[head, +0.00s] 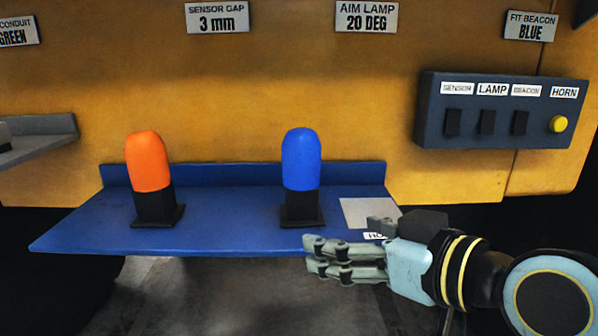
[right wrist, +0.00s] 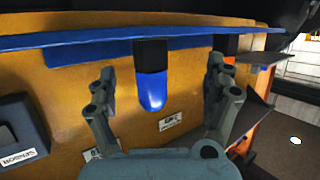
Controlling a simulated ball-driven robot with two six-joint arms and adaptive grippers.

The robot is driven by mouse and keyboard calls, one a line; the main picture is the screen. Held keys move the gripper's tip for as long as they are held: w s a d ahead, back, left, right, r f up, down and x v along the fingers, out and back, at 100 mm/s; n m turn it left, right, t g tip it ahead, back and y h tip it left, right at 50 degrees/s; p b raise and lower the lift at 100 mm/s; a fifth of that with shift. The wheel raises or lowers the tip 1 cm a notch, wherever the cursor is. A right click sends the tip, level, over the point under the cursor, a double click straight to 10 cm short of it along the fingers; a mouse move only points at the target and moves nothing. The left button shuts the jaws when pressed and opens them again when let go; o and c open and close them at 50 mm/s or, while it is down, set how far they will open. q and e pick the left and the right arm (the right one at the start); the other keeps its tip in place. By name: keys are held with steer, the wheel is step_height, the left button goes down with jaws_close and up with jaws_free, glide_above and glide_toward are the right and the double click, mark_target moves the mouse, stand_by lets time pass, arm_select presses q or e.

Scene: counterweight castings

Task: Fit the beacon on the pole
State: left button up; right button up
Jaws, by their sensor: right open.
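A blue beacon (head: 301,160) stands upright on a black base at the middle of the blue shelf (head: 230,205). An orange beacon (head: 147,162) stands on a like base to its left. My right gripper (head: 311,253) is open and empty at the shelf's front edge, fingers pointing left, below the blue beacon in the picture. In the right wrist view, the blue beacon (right wrist: 152,90) appears upside down between the two spread fingers, apart from both and farther off. My left gripper is not in view. I see no pole in these frames.
A sign (head: 530,26) reads FIT BEACON BLUE. A dark control box (head: 490,130) with switches and a yellow button hangs on the yellow wall at right. A pale square (head: 370,211) lies on the shelf's right end. The shelf is clear between the beacons.

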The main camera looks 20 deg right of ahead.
mark_target(313, 157)
steer(key=w+r+t, duration=0.1)
steer(key=w+r, duration=0.1)
steer(key=w+a+r+t, duration=0.1)
steer(key=w+r, duration=0.1)
steer(key=w, duration=0.1)
steer(key=w+r+t+p, duration=0.1)
steer(key=w+r, duration=0.2)
steer(key=shift+a+m+t, duration=0.2)
steer(key=shift+m+t, duration=0.2)
steer(key=shift+w+a, duration=0.1)
steer(key=shift+w, duration=0.2)
steer(key=shift+w+p, duration=0.3)
steer(key=shift+p, duration=0.1)
steer(key=x, duration=0.2)
steer(key=p+x, duration=0.1)
steer(key=shift+w+r, duration=0.2)
steer(key=shift+w, duration=0.2)
steer(key=shift+w+f, duration=0.15)
steer(key=shift+w, duration=0.3)
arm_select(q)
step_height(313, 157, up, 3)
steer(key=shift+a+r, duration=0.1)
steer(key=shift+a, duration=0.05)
arm_select(e)
steer(key=shift+s, duration=0.1)
steer(key=shift+c, duration=0.2)
